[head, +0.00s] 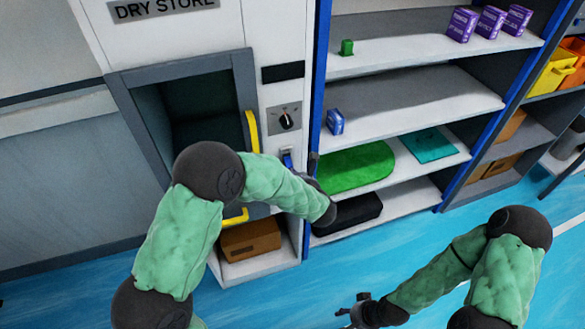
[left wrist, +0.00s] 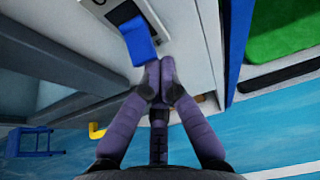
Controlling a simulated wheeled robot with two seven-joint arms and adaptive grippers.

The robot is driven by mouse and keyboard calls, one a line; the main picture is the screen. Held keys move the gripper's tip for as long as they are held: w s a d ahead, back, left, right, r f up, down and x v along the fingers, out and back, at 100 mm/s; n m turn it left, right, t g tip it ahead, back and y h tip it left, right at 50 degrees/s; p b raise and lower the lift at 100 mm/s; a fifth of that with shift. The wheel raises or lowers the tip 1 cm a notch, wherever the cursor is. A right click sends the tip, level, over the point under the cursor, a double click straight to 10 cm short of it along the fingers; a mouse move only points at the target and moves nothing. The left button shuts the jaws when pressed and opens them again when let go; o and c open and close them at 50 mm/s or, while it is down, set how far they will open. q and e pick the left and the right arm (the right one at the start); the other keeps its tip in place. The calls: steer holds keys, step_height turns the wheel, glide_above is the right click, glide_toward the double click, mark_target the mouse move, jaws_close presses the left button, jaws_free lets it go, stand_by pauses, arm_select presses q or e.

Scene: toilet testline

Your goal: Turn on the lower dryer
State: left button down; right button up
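The dryer cabinet (head: 275,45) stands at the left of the head view under a "DRY STORE" sign, with a dark window bay and a round knob (head: 286,121) on a grey plate. Below the knob is a blue lever (head: 287,158); it also shows in the left wrist view (left wrist: 139,42). My left gripper (head: 312,165) is beside the lever, partly hidden by my wrist. In the left wrist view its fingertips (left wrist: 159,66) are together just below the lever, with nothing seen between them; contact is unclear. My right gripper (head: 353,306) is low over the floor, fingers apart and empty.
Shelves (head: 400,90) right of the cabinet hold a green mat (head: 355,167), a teal mat (head: 430,145), purple boxes (head: 490,22) and a black case (head: 345,213). A yellow handle (head: 252,131) juts from the cabinet; a brown box (head: 250,239) sits at its base. The blue floor is clear.

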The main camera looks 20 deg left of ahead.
mark_target(291, 167)
arm_select(q)
steer(key=r+g+h+p, duration=0.1)
steer(key=p, duration=0.2)
steer(key=g+h+p, duration=0.1)
steer(key=g+p, duration=0.1)
steer(key=p, duration=0.2)
steer(key=shift+s+d+r, duration=0.15)
steer(key=shift+s+r, duration=0.05)
steer(key=shift+r, duration=0.25)
steer(key=shift+r+p, duration=0.6)
steer(key=shift+r, duration=0.1)
